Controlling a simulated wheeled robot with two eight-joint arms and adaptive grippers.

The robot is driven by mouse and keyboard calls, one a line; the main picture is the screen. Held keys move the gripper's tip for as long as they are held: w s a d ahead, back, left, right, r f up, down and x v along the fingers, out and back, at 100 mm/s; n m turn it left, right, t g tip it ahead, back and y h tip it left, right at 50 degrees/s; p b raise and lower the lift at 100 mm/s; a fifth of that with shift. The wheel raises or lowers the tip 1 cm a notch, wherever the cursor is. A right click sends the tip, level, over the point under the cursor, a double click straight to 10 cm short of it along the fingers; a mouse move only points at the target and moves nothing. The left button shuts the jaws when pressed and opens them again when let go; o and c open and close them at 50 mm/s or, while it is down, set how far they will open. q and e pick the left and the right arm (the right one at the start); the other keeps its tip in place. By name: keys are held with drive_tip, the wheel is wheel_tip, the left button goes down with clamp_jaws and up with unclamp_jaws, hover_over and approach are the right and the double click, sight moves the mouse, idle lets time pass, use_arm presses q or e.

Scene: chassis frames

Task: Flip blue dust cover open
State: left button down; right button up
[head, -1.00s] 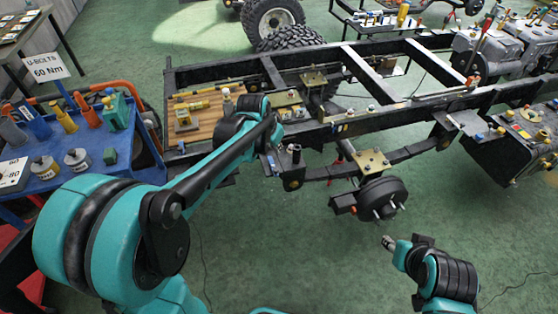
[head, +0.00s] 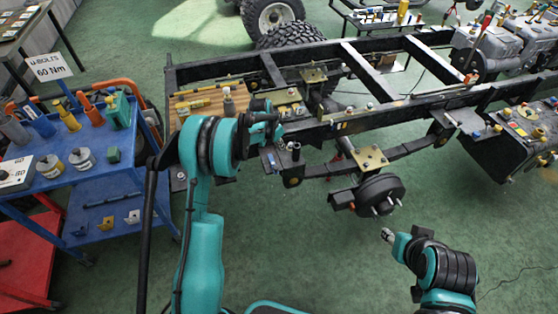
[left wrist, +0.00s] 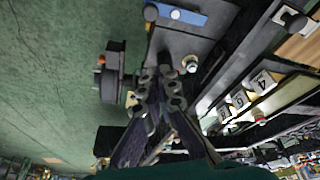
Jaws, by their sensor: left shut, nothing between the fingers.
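A flat blue piece (left wrist: 178,14) with a round pin at its left end lies on a dark plate (left wrist: 184,45) in the left wrist view. It looks like the blue dust cover, lying flat; I cannot tell its hinge. My left gripper (left wrist: 158,82) is shut and empty, its fingertips over the plate's near part, apart from the blue piece. In the head view my left gripper (head: 272,126) is partly hidden by my arm, beside the frame rail. My right gripper (head: 388,236) hangs low near the brake drum (head: 381,196); its jaw state is unclear.
The black chassis frame (head: 400,105) crosses the scene. A blue cart (head: 75,178) with tools stands at left, beside a red cabinet (head: 28,245). White number tags (left wrist: 240,98) lie along the rail in the left wrist view. The green floor is open in front.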

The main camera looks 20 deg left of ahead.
use_arm(q)
drive_tip(key=b, duration=0.4)
hover_over(273, 162)
drive_tip(key=d, duration=0.6)
drive_tip(key=f, duration=0.9)
drive_tip(key=shift+w+a+f, duration=0.2)
drive_tip(key=shift+w+f, duration=0.05)
drive_tip(key=shift+f, duration=0.1)
drive_tip(key=shift+s+a+f+b, duration=0.1)
drive_tip(key=shift+s+a, duration=0.2)
drive_tip(key=shift+s, duration=0.25)
drive_tip(key=shift+s+a+b, duration=0.15)
drive_tip(key=shift+s+a, duration=0.2)
drive_tip(key=shift+s, duration=0.25)
drive_tip(key=shift+s+a+f+b, duration=0.1)
drive_tip(key=shift+s+a, duration=0.2)
drive_tip(key=shift+s, duration=0.25)
drive_tip(key=shift+a, duration=0.1)
drive_tip(key=shift+s+m, duration=0.1)
drive_tip(key=shift+m, duration=0.3)
